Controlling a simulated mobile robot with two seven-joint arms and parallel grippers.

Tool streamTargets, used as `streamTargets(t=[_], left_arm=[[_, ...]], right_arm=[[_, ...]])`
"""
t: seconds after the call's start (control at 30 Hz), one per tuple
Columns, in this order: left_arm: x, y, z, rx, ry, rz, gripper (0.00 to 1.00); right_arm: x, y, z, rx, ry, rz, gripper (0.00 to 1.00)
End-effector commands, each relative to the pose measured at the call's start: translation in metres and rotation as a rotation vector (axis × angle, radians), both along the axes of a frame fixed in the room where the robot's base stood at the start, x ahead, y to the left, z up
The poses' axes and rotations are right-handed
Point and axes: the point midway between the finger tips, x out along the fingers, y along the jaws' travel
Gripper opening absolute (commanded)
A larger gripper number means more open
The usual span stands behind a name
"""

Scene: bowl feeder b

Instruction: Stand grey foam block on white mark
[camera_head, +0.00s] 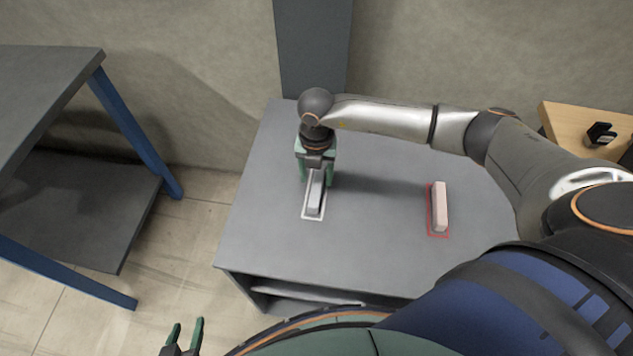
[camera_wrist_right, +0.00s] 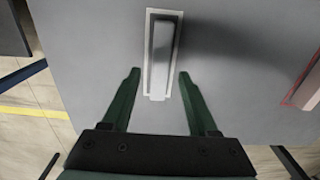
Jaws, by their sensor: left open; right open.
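The grey foam block (camera_head: 315,198) is inside the white mark (camera_head: 305,218), a white rectangular outline on the grey table. Its long side runs along the mark. My right gripper (camera_head: 316,178) is open at the block's far end, with one finger on each side. In the right wrist view, the block (camera_wrist_right: 161,50) sits within the white outline (camera_wrist_right: 149,30). The open fingers (camera_wrist_right: 158,74) flank its near end, with gaps visible on both sides. My left gripper (camera_head: 187,324) is open and empty at the bottom, off the table.
A pink block (camera_head: 440,205) sits in a red outline (camera_head: 437,235) on the right of the grey table (camera_head: 370,245). A blue-legged shelf unit (camera_head: 75,200) stands left. A wooden table (camera_head: 575,120) with a black object (camera_head: 601,134) is at the right. The tabletop between the blocks is clear.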

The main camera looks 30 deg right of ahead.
Motion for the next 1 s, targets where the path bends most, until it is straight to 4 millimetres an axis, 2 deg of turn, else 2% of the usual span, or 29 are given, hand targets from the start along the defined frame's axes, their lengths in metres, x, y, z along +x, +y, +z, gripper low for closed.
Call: streamTargets(t=[0.1,0.33,0.5,0.8,0.9,0.97,1.0], left_arm=[[0.000,0.000,0.000,0.000,0.000,0.000,0.50],[0.000,0.000,0.000,0.000,0.000,0.000,0.50],[0.000,0.000,-0.001,0.000,0.001,0.000,0.50],[0.000,0.000,-0.001,0.000,0.001,0.000,0.50],[0.000,0.000,-0.001,0.000,0.001,0.000,0.50],[0.000,0.000,-0.001,0.000,0.001,0.000,0.50],[0.000,0.000,-0.001,0.000,0.001,0.000,0.50]], right_arm=[[0.001,0.000,0.028,0.000,-0.005,0.001,0.60],[0.001,0.000,0.065,0.001,-0.002,0.000,0.60],[0.000,0.000,0.075,0.000,0.000,0.000,0.60],[-0.001,0.001,0.075,0.003,0.002,0.001,0.60],[-0.007,0.016,0.069,0.058,0.019,0.027,0.60],[-0.018,0.039,0.063,0.148,0.042,0.064,0.60],[-0.028,0.061,0.058,0.237,0.063,0.095,0.60]])
